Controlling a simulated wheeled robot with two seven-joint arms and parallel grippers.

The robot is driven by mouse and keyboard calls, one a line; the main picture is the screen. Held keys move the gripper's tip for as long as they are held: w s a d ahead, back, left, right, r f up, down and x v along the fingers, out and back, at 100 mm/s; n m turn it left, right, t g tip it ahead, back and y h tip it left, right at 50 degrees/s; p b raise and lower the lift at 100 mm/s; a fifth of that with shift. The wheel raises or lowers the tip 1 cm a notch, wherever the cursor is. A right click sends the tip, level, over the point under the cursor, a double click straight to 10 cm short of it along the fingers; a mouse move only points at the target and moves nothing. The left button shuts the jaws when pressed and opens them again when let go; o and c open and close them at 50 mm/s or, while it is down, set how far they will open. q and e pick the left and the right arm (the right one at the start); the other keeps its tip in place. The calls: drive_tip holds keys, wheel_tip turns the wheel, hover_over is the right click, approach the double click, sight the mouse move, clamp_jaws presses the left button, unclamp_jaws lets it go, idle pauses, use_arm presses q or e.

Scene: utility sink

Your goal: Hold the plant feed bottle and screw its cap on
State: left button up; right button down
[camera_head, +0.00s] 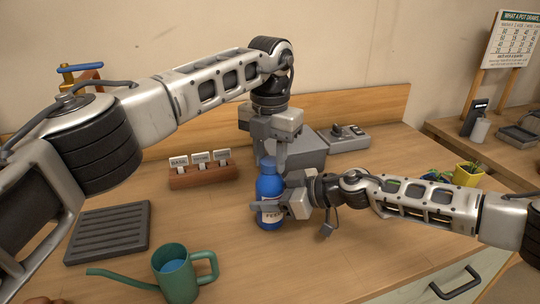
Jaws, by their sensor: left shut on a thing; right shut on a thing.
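The blue plant feed bottle (269,187) stands upright on the wooden counter, with a pale label on its lower front. My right gripper (268,208) comes in from the right and is shut around the bottle's body, its finger crossing the label. My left gripper (271,157) points down from above and is shut at the bottle's top. The blue cap (267,163) is at the bottle's mouth between its fingers, mostly hidden by them. I cannot tell how tightly the cap sits on the neck.
A green watering can (176,275) stands front left, near a grey slatted tray (109,232). A wooden holder with white labels (204,174) is left of the bottle. A grey box (302,152) and a grey device (345,137) stand behind. A yellow pot (467,174) is at right.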

use_arm(q)
drive_tip(key=m, duration=1.3)
drive_tip(key=shift+m, duration=0.3)
drive_tip(key=o, duration=1.2)
drive_tip(key=shift+c, duration=0.2)
wheel_tip(320, 180, up, 8)
drive_tip(key=shift+f, duration=0.25)
use_arm(e)
drive_tip(key=shift+c, duration=2.2)
unclamp_jaws()
